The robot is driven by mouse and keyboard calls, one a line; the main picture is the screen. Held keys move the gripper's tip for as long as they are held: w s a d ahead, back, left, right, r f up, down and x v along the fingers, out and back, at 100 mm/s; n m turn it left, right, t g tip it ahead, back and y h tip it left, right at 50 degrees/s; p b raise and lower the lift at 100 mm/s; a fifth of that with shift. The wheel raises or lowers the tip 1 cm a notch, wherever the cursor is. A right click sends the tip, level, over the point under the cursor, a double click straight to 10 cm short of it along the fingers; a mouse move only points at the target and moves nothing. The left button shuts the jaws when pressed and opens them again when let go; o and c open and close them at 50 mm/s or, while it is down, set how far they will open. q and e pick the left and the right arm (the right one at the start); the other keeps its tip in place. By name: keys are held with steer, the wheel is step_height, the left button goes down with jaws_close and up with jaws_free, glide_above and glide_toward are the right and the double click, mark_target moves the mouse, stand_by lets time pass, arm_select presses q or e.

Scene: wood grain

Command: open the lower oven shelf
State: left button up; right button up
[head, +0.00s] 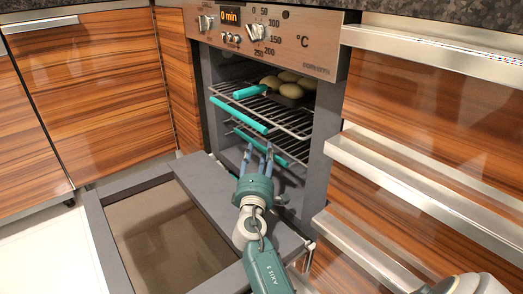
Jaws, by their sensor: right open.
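The oven (211,80) stands with its door (100,235) folded down flat. The lower oven shelf (291,148) is a wire rack inside the cavity with a teal handle bar (281,160) along its front. My right gripper (258,150) is open, pointing into the oven above the lowered door. Its fingertips overlap the lower shelf's handle in the head view and hide part of it; I cannot tell whether they touch it. The upper shelf (290,120) has its own teal handle (238,116) and sits just above the fingers. My left gripper is not in view.
Several round, pale food items (288,76) lie in a dark dish on the upper rack. The control panel (262,38) is above. Wood-grain drawers with long metal handles (410,170) jut out at the right. Wooden cabinets (95,85) stand at the left.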

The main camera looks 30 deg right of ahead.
mark_target(261, 149)
steer(key=shift+x, duration=1.8)
jaws_close()
